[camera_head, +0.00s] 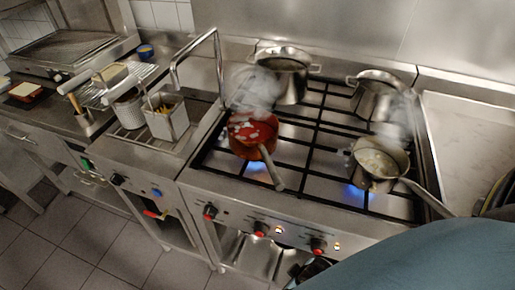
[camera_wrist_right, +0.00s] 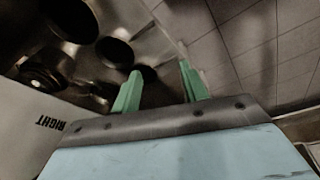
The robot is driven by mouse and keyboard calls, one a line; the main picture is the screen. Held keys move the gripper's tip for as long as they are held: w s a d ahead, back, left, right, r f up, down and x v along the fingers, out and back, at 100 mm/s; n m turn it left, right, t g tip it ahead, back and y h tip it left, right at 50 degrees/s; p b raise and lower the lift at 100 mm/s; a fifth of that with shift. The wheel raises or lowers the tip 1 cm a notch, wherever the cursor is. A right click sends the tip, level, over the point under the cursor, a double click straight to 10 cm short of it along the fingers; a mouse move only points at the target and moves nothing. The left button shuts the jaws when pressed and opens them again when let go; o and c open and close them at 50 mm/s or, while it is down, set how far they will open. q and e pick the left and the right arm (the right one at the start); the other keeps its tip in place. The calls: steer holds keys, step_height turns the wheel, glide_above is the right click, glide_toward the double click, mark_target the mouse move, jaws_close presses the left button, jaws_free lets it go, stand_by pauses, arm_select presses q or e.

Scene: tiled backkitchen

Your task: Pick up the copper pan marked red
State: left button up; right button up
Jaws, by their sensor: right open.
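The copper pan marked red (camera_head: 252,130) sits on the front left burner of the stove in the head view. The pan cannot be made out in that view. My right gripper's fingers do not show in the head view, and my left gripper is in neither view.
A steaming pan (camera_head: 380,160) sits on the front right burner with its handle toward the front right. Two steel pots, a left one (camera_head: 291,86) and a right one (camera_head: 374,101), stand on the back burners. A fryer with baskets (camera_head: 168,124) is left of the stove.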

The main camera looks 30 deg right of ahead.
mark_target(261, 151)
steer(key=w+r+n+t+p, duration=0.1)
steer(key=w+r+t+p, duration=0.2)
steer(key=r, duration=2)
steer(key=w+d+r+n+t+y, duration=0.1)
steer(key=w+d+n, duration=0.1)
steer(key=n, duration=0.1)
steer(key=w+d+r+n+t+y, duration=0.1)
steer(key=w+d+n, duration=0.1)
steer(key=n, duration=0.2)
steer(key=w+d+r+n+t+y, duration=0.1)
steer(key=w+d+r+n, duration=0.1)
steer(key=w+d+n, duration=0.1)
steer(key=shift+r+n, duration=0.1)
steer(key=shift+n, duration=0.6)
steer(key=w+d+r+n+t+y, duration=0.3)
steer(key=w+d+r+n, duration=0.2)
steer(key=r+n, duration=0.2)
arm_select(q)
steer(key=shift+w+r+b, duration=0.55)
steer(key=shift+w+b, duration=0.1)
steer(key=shift+b, duration=0.5)
arm_select(e)
steer(key=r+x, duration=0.1)
steer(key=x, duration=1.2)
steer(key=shift+w+a+r+n+t, duration=0.25)
steer(key=shift+w+a+n+t, duration=0.1)
steer(key=shift+a, duration=0.1)
jaws_close()
